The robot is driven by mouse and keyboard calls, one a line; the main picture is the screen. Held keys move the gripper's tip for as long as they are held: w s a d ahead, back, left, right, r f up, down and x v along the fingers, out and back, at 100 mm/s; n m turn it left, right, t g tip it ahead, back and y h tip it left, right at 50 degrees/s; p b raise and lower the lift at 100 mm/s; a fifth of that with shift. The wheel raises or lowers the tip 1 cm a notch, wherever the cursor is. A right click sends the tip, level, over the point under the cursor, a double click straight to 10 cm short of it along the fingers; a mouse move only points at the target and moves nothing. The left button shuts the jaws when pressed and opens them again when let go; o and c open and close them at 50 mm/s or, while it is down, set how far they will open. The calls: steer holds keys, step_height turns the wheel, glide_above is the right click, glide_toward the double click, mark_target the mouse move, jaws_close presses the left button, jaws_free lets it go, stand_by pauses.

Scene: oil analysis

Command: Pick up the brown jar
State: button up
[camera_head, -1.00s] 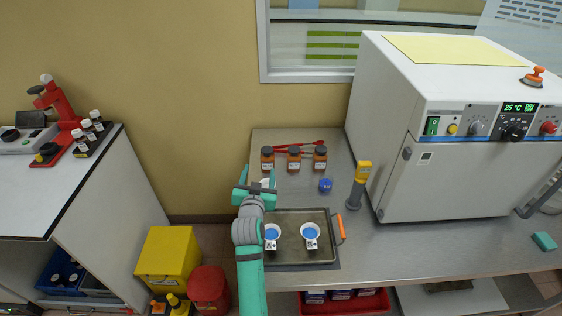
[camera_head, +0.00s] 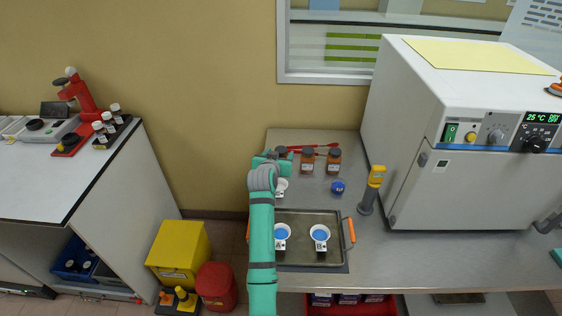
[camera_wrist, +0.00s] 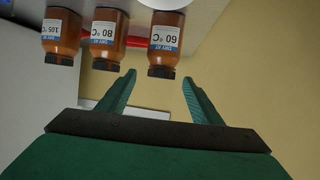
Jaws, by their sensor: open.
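Three brown jars with dark caps and white labels stand in a row at the back of the bench. In the head view the middle jar (camera_head: 307,162) and right jar (camera_head: 333,162) show clearly; the left jar (camera_head: 281,151) is mostly hidden by my gripper (camera_head: 271,160). The wrist view is upside down and shows the jars marked 60 °C (camera_wrist: 165,45), 80 °C (camera_wrist: 104,40) and 105 °C (camera_wrist: 60,36). There my gripper (camera_wrist: 159,78) is open and empty, with the 60 °C jar just beyond and between its fingertips.
A red tool (camera_head: 318,146) lies behind the jars. A blue-lidded item (camera_head: 337,187) and a yellow-topped grey device (camera_head: 371,190) stand to the right. A tray (camera_head: 311,260) with two white cups is in front. A large white oven (camera_head: 450,130) bounds the right side.

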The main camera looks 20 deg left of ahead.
mark_target(281, 149)
steer(key=shift+x, duration=2.5)
steer(key=shift+a+r, duration=0.15)
steer(key=shift+r, duration=0.05)
steer(key=c, duration=1.5)
jaws_close()
steer(key=shift+r, duration=0.15)
